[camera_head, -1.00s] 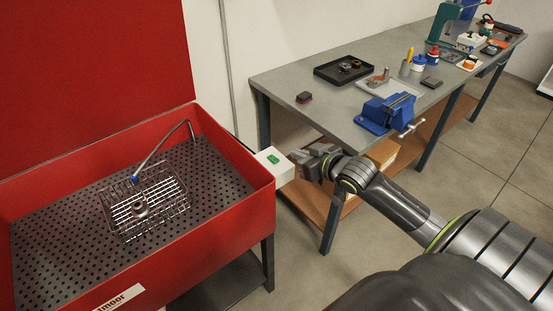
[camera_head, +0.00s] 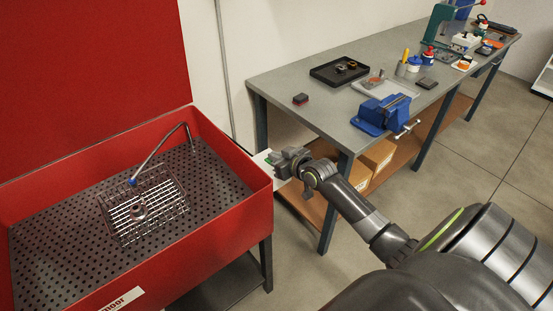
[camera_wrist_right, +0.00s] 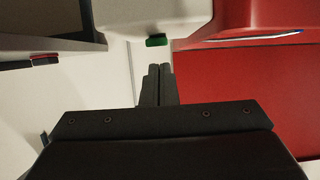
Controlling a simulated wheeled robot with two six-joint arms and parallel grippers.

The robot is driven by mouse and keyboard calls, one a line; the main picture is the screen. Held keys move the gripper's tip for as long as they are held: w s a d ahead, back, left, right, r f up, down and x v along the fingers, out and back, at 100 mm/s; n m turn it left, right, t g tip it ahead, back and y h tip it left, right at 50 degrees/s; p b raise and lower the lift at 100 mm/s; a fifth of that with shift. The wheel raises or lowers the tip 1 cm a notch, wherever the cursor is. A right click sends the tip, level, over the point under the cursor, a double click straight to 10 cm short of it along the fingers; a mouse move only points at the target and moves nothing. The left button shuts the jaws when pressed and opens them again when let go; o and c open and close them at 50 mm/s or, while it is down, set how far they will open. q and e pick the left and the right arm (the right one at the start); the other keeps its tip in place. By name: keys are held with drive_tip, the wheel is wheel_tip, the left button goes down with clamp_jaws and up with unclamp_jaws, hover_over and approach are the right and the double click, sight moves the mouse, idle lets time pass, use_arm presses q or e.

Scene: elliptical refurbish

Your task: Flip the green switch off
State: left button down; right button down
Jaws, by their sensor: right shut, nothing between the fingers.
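The green switch (camera_wrist_right: 156,41) sits on a white box (camera_wrist_right: 155,17) on the side of the red washer. In the right wrist view the switch is just beyond my right fingertips, with a small gap in the picture; contact cannot be told. In the head view my right gripper (camera_head: 274,161) is at the white box (camera_head: 262,160) and covers most of it and the switch. My right gripper is shut and empty; its two fingers also show in the right wrist view (camera_wrist_right: 158,70). My left gripper is not in view.
The red parts washer (camera_head: 225,218) stands at left, with a wire basket (camera_head: 165,225) and a bent spout (camera_head: 158,155) inside. The grey workbench (camera_head: 300,75) stands behind my right arm, with a blue vise (camera_head: 382,115) and a black tray (camera_head: 340,71).

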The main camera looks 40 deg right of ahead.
drive_tip(key=shift+s+f, duration=0.15)
drive_tip(key=shift+f, duration=0.5)
